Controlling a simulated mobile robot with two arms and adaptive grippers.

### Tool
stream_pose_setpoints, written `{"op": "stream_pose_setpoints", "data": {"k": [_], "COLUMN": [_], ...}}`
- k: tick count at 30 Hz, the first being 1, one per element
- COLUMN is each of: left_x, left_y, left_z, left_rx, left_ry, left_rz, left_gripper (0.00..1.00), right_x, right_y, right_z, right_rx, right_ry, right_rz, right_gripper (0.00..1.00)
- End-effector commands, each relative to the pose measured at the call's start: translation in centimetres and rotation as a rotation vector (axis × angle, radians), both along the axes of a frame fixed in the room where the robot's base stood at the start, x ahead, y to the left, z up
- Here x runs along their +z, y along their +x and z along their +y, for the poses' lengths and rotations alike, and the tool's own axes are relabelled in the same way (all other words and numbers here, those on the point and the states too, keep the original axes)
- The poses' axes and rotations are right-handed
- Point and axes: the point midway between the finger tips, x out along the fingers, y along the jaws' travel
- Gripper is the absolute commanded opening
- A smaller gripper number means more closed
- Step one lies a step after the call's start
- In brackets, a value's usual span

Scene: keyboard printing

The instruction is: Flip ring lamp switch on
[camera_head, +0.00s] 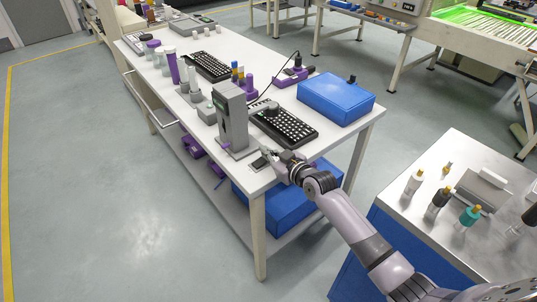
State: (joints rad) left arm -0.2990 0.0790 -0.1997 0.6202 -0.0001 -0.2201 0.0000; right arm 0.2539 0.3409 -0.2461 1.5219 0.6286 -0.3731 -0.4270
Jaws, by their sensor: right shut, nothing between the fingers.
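My right arm comes in from the lower right. Its gripper (268,155) is at the front corner of the white workbench (248,178). The gripper is shut and holds nothing. It is close to a small dark item (258,163) on the bench top, which may be the switch; its lever is too small to make out. I cannot tell whether the fingers touch it. A grey upright machine (232,115) stands just behind and left of the gripper. I cannot make out a ring lamp clearly. My left gripper is not in view.
A black keyboard (287,128) lies beside the machine, with a blue box (336,98) behind it. A second keyboard (209,66) and several bottles stand farther back. A steel-topped cabinet (450,220) with small bottles is at right. The floor at left is clear.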

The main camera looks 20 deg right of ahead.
Motion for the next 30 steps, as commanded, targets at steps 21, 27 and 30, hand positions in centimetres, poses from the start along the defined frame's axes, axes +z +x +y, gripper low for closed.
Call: {"op": "stream_pose_setpoints", "data": {"k": [21, 27, 30], "left_x": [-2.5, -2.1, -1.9], "left_y": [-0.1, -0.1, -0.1], "left_z": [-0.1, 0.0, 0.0], "left_rx": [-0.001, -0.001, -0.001], "left_ry": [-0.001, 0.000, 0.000], "left_rz": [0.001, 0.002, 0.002], "left_gripper": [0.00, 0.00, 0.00], "right_x": [-2.5, -2.0, -1.8], "right_y": [0.2, 0.2, 0.3], "right_z": [-0.8, -0.8, -0.8], "right_rx": [0.000, 0.000, -0.001], "right_ry": [0.115, 0.148, 0.148], "right_rz": [0.041, 0.054, 0.053], "right_gripper": [0.00, 0.00, 0.00]}}
